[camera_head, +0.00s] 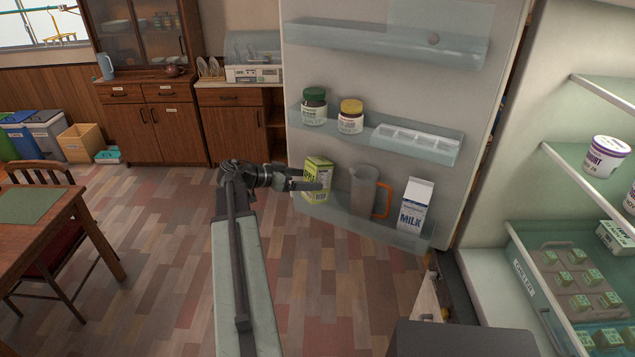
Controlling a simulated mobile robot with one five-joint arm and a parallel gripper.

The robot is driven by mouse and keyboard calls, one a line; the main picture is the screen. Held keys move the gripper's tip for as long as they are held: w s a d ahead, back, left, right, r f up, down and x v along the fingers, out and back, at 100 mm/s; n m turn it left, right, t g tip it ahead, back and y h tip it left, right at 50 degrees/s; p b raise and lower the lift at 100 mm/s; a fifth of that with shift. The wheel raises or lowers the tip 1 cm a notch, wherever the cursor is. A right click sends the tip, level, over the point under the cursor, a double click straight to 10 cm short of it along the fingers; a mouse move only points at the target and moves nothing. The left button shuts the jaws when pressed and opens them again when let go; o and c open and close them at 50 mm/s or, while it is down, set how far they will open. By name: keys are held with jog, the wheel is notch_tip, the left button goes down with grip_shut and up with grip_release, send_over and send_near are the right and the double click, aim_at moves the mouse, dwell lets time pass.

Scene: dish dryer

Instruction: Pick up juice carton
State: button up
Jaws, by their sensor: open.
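The green and yellow juice carton (319,172) stands upright on the lowest shelf of the open fridge door, at the left end. My gripper (318,180) is open, with its fingers reaching from the left to the front of the carton. One finger overlaps the carton's face in this view. I cannot tell whether the fingers touch it or whether the carton lies between them.
On the same shelf stand a grey jug (363,187) with an orange handle and a milk carton (415,205). Two jars (314,106) and an egg tray (415,140) are on the shelf above. The fridge interior is at right; a table (75,208) is at left.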

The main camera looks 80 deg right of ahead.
jog(key=b+x, duration=0.1)
jog(key=x, duration=0.1)
jog(key=f+b+x, duration=0.1)
jog(key=x, duration=0.1)
jog(key=shift+s+d+f, duration=0.1)
jog(key=shift+s+d, duration=0.05)
jog(key=shift+s, duration=0.15)
grip_shut()
